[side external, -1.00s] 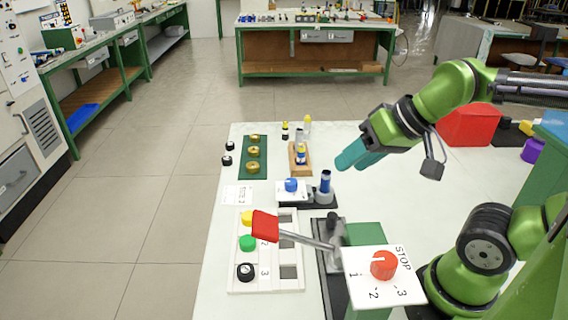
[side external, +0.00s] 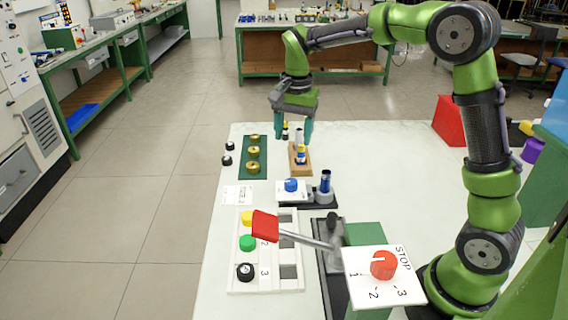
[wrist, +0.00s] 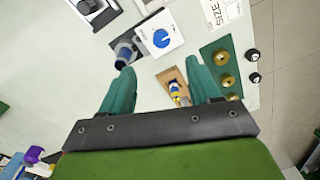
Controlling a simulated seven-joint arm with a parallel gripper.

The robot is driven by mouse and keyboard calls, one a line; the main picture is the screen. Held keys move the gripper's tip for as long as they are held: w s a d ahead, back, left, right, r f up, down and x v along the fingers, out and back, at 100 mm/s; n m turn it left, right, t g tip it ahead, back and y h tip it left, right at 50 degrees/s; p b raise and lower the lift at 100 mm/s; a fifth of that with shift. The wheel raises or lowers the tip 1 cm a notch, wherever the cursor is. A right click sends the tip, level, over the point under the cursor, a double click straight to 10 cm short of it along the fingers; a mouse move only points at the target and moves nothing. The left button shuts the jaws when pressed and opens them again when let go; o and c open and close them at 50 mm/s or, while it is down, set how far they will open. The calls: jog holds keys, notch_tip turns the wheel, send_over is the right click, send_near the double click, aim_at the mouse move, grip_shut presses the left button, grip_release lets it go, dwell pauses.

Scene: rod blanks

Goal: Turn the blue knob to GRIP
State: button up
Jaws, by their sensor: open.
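The blue knob (side external: 291,185) sits on a white square plate (side external: 284,197) on the table. In the wrist view the blue knob (wrist: 162,38) shows from above with a white pointer line on it; its lettering is too small to read. A dark base with a blue-topped cylinder (side external: 325,184) stands right beside it. My gripper (side external: 292,127) points down above the far part of the table, behind the knob. It is open and empty, with its teal fingers (wrist: 160,88) spread apart; the knob lies beyond the fingertips in the wrist view.
A wooden block with a small yellow-and-blue bottle (side external: 301,154) stands below my gripper. A green strip with brass rings (side external: 253,153) is to its left. A red-handled lever (side external: 265,226) and a red STOP knob (side external: 383,265) stand nearer the camera.

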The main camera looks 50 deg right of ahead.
aim_at(290, 182)
jog(key=f+m, duration=0.1)
jog(key=f, duration=0.4)
jog(key=f+m, duration=0.1)
jog(key=f, duration=0.4)
jog(key=w+f+m, duration=0.1)
jog(key=f, duration=0.4)
jog(key=shift+d+f, duration=0.15)
jog(key=shift+d, duration=0.1)
jog(key=c, duration=1)
jog(key=shift+c, duration=0.2)
